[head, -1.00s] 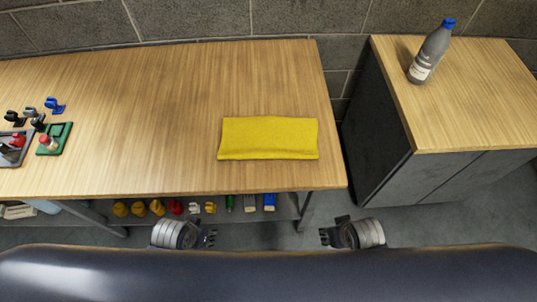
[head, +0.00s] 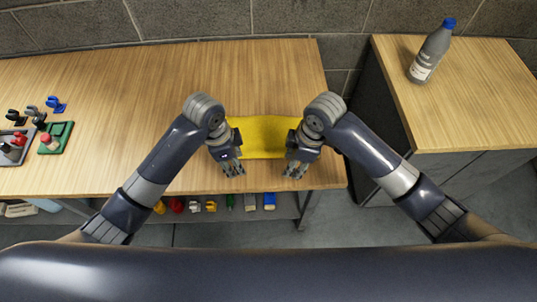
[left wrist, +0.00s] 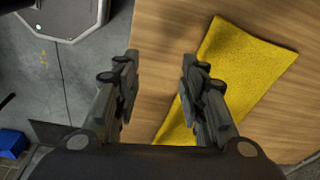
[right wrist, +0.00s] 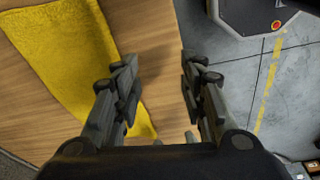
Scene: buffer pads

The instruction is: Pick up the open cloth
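A yellow cloth (head: 264,137) lies flat and spread out on the wooden table near its right front edge. Both grippers partly cover its left and right ends in the head view. My left gripper (head: 233,171) is open and empty above the table's front edge, at the cloth's left end; the cloth also shows in the left wrist view (left wrist: 240,75). My right gripper (head: 295,172) is open and empty at the cloth's right end, also near the front edge; the cloth shows in the right wrist view (right wrist: 62,60). Neither gripper touches the cloth.
The wooden table (head: 150,90) is clear behind and left of the cloth. A green tray (head: 56,137) and small clamps stand at the far left. A grey bottle (head: 432,52) stands on a cabinet (head: 470,110) at the right. Several small items sit on a shelf below.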

